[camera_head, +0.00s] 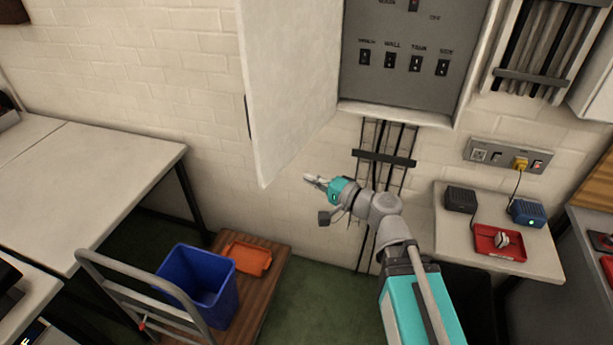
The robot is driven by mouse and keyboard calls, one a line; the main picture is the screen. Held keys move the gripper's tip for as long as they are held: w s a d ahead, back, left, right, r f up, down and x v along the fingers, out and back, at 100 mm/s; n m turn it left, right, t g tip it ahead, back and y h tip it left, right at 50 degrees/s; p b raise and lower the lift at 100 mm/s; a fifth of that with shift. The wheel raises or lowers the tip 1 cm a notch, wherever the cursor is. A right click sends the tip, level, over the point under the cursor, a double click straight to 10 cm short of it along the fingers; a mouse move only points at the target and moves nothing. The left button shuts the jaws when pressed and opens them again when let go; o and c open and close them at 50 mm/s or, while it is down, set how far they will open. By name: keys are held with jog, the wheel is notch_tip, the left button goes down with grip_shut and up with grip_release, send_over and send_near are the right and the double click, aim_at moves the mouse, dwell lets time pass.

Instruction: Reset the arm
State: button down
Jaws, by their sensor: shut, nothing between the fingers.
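My gripper (314,181) is in the middle of the head view, at the end of my grey and teal arm. The arm reaches up from the lower right and the gripper points left. Its fingers are shut and hold nothing. It is in front of the white brick wall, just below the open white door (290,80) of the wall cabinet. No contact with the door or wall can be made out.
The switch panel (395,85) is open above right. Cables run down the wall behind my arm. A small table (450,240) at right bears a red tray (485,249) and two small boxes. At left are white tables (80,170) and a cart (262,290) with blue and orange bins.

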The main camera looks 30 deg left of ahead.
dwell(0.5)
jog(key=w+d+f+n+h, duration=0.1)
jog(key=w+d+f+h, duration=0.2)
jog(key=d+f+h, duration=0.5)
jog(key=w+d+f+n+h, duration=0.15)
jog(key=d+f, duration=0.35)
jog(key=d, duration=0.6)
jog(key=d+f+g+h, duration=0.1)
jog(key=d+h, duration=0.3)
jog(key=d, duration=0.8)
jog(key=d+f+m+g+h, duration=0.1)
jog(key=d+f+h, duration=0.3)
jog(key=d, duration=0.8)
jog(key=shift+s+d+f, duration=0.3)
jog(key=shift+s+d, duration=0.05)
jog(key=shift+s, duration=0.05)
jog(key=shift+a, duration=0.1)
dwell(2.4)
